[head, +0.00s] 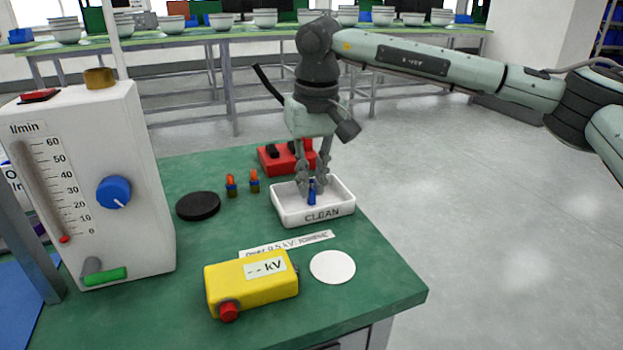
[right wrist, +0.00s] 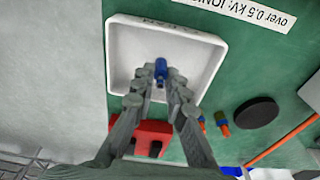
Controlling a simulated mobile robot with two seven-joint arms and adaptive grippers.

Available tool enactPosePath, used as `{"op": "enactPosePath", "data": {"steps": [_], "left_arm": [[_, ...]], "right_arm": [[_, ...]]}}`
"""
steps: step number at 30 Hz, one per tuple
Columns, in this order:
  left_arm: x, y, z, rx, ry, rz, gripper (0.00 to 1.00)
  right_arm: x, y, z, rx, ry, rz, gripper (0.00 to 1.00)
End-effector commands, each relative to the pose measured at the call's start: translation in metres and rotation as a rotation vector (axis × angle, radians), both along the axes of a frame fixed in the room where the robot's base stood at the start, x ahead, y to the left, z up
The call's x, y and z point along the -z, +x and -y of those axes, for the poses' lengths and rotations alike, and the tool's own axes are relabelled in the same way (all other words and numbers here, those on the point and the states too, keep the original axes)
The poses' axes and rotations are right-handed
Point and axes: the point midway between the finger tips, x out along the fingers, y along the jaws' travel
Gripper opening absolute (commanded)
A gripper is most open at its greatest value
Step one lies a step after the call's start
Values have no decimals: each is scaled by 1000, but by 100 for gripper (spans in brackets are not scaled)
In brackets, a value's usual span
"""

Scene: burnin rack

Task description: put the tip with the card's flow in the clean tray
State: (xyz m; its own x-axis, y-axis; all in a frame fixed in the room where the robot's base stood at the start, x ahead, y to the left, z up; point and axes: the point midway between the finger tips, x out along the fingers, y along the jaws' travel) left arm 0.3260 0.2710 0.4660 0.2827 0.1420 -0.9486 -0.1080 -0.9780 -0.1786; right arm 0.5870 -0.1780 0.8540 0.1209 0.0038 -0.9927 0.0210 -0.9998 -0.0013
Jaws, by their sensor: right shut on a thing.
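A small blue tip (head: 311,193) is between the fingertips of my right gripper (head: 312,188), which is shut on it. The tip also shows in the right wrist view (right wrist: 160,70), pointing down over the white tray's floor. The white tray marked CLEAN (head: 289,219) is directly beneath, and its rim shows in the right wrist view (right wrist: 112,55). I cannot tell whether the tip touches the tray floor. Two other small tips, with orange tops and blue bands, stand left of the tray (head: 231,186) (head: 254,181). My left gripper is out of view.
A red tray (head: 270,160) with black items stands behind the clean tray. A black disc (head: 198,206), a white disc (head: 332,267), a yellow kV meter (head: 235,290) and a printed strip (head: 310,240) lie on the green mat. A flow meter (head: 140,170) stands left.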

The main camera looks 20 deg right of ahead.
Motion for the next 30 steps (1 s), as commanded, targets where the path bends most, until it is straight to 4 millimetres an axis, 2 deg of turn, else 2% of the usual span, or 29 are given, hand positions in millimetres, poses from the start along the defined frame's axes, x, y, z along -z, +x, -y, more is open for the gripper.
{"op": "enactPosePath", "data": {"steps": [6, 7, 11, 23, 26, 30], "left_arm": [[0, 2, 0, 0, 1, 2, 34], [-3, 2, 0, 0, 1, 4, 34], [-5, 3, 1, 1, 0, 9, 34], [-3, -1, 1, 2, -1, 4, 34], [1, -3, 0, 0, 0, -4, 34], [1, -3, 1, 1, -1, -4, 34]], "right_arm": [[3, 0, 0, 0, 0, 0, 2], [2, 0, 0, 0, 0, 0, 17], [2, 0, 0, -1, 0, 0, 33], [-4, 0, 0, -1, 0, 2, 34], [-18, -1, -1, 0, 0, 3, 34], [-49, -5, -1, -1, 1, 4, 34]]}}
